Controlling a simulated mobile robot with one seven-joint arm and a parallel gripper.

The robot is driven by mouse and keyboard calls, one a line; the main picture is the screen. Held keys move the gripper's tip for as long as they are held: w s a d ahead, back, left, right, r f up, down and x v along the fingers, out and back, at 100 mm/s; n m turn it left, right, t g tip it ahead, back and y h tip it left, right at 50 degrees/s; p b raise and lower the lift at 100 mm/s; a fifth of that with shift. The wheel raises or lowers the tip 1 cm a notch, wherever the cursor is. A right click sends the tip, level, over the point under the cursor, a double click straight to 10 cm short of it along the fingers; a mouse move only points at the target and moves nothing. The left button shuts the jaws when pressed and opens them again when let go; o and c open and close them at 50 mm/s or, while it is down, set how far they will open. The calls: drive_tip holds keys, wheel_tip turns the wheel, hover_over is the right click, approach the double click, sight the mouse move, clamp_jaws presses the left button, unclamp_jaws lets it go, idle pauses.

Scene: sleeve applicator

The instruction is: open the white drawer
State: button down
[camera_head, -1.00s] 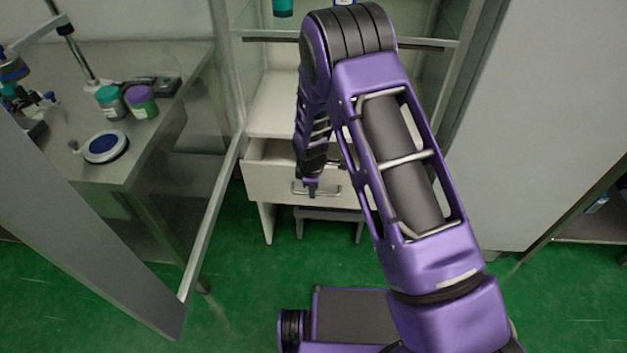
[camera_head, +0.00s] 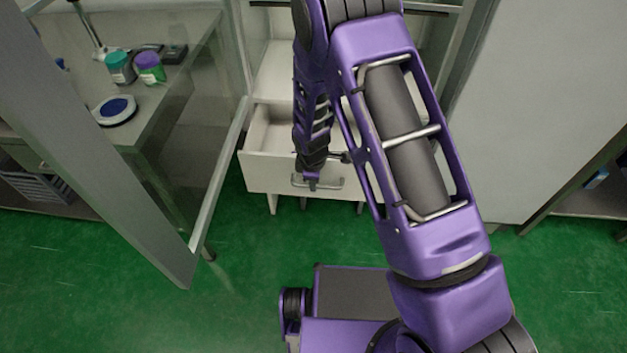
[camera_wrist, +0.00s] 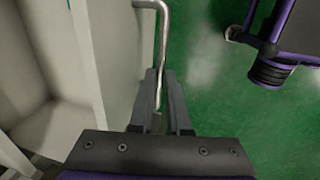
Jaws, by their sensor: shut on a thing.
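The white drawer (camera_head: 262,176) is pulled partway out of its white cabinet in the head view, and its open inside shows above the front panel. Its metal bar handle (camera_head: 331,184) is on the front panel. My gripper (camera_head: 312,184) reaches down to the handle and is shut on it. In the wrist view the handle (camera_wrist: 163,40) runs down between the two fingers of my gripper (camera_wrist: 160,100). The drawer (camera_wrist: 108,60) fills the left side there. My arm hides the right part of the drawer in the head view.
An open glass-panelled door (camera_head: 205,190) stands left of the drawer. A bench (camera_head: 150,110) behind it holds a teal jar (camera_head: 120,68), a purple jar (camera_head: 149,68) and a round white dish (camera_head: 115,110). Green floor (camera_head: 240,265) in front of the drawer is clear up to my base.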

drive_tip(key=c, duration=0.9)
unclamp_jaws()
drive_tip(key=s+r+p, duration=0.1)
drive_tip(key=r, duration=0.4)
drive_tip(key=s+r, duration=0.1)
drive_tip(key=r, duration=0.5)
drive_tip(key=s+r+p, duration=0.1)
drive_tip(key=r, duration=0.5)
drive_tip(key=shift+s+p, duration=0.2)
drive_tip(key=shift+p, duration=0.15)
drive_tip(key=shift+a, duration=0.1)
